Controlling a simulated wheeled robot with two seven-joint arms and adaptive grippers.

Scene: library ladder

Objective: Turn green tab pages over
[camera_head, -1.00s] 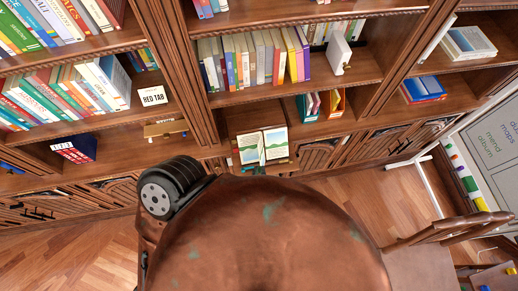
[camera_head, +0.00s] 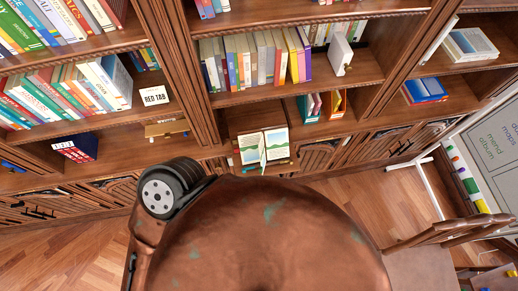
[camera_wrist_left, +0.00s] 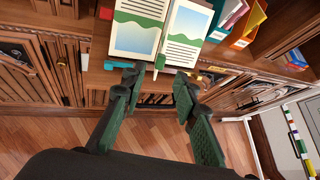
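The open book (camera_head: 263,148) lies on a wooden stand in the lower middle shelf bay, with pictured pages on both sides. In the left wrist view the book (camera_wrist_left: 140,32) shows a blue-green picture on each side, and a narrow green-edged page strip (camera_wrist_left: 160,58) hangs at the middle. My left gripper (camera_wrist_left: 157,82) is just below the book's lower edge, with its two dark green fingers apart. The strip's lower end is between or just beyond the fingertips; I cannot tell if they touch. In the head view this gripper is mostly hidden. My right gripper is not in view.
A RED TAB sign (camera_head: 154,96) stands on the shelf to the left. Colourful binders (camera_head: 311,106) stand right of the book. A wooden chair (camera_head: 440,232) and a whiteboard (camera_head: 498,140) are at the right. The floor in front of the cabinets looks clear at left.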

